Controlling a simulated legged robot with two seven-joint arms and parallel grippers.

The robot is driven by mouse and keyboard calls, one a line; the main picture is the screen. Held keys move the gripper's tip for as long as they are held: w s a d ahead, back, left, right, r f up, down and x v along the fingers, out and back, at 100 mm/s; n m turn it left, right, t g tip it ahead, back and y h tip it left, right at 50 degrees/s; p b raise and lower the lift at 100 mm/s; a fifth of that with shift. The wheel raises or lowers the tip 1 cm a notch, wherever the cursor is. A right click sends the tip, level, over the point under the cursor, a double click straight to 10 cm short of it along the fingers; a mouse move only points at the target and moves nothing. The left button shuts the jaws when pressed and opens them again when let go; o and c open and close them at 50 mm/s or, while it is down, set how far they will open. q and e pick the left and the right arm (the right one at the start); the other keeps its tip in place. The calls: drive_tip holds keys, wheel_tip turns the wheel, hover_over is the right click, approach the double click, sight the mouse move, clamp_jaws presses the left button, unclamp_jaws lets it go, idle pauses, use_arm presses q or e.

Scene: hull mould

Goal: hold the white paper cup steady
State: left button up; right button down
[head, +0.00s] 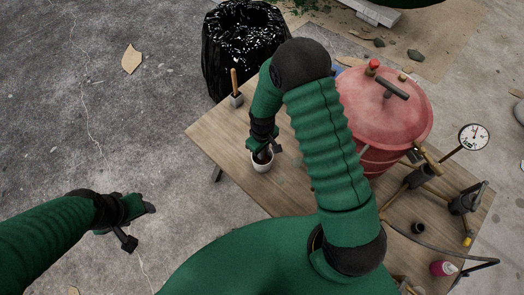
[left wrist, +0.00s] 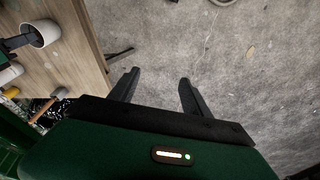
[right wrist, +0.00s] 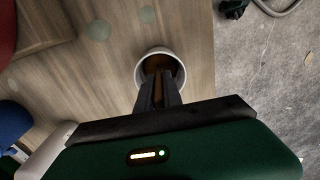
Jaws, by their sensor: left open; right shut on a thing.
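The white paper cup (head: 262,165) is at the wooden table's near-left part, with its mouth up; whether its base touches the table is unclear. My right gripper (head: 268,151) reaches down to it and is shut on it at the rim, with the fingers close together. In the right wrist view the cup's round rim (right wrist: 181,72) and brownish inside show beyond the fingers, which hide the near rim. My left gripper (head: 140,226) is open and empty, off the table's left side over the concrete floor. The left wrist view also shows the cup (left wrist: 45,33).
A black bin bag (head: 215,65) stands behind. The floor at left is mostly clear.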

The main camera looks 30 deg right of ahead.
use_arm(q)
drive_tip(key=o, duration=0.7)
drive_tip(key=w+d+f+n+g+h, duration=0.1)
drive_tip(key=d+f+n, duration=0.1)
drive_tip(key=d+f, duration=0.2)
drive_tip(key=w+d+f+n+g+h, duration=0.1)
drive_tip(key=w+d+f+n+h, duration=0.1)
drive_tip(key=d+f, duration=0.2)
drive_tip(key=w+d+f+n+g+h, duration=0.1)
drive_tip(key=w+d+f+n, duration=0.1)
drive_tip(key=d+f, duration=0.2)
drive_tip(key=shift+d+n+g+h, duration=0.3)
drive_tip(key=shift+d+n+h, duration=0.1)
drive_tip(key=shift+d, duration=1.05)
drive_tip(key=shift+c, duration=0.2)
use_arm(e)
drive_tip(key=shift+w+f, duration=0.1)
use_arm(q)
drive_tip(key=n+t+h, duration=0.1)
drive_tip(key=n+h, duration=0.6)
drive_tip(key=n, duration=0.4)
approach(259, 162)
drive_tip(key=shift+d+f, duration=0.15)
drive_tip(key=x, duration=0.9)
drive_tip(key=shift+w+d+f, duration=0.1)
drive_tip(key=shift+d, duration=0.3)
drive_tip(key=c, duration=1)
drive_tip(key=shift+c, duration=0.2)
drive_tip(key=o, duration=0.8)
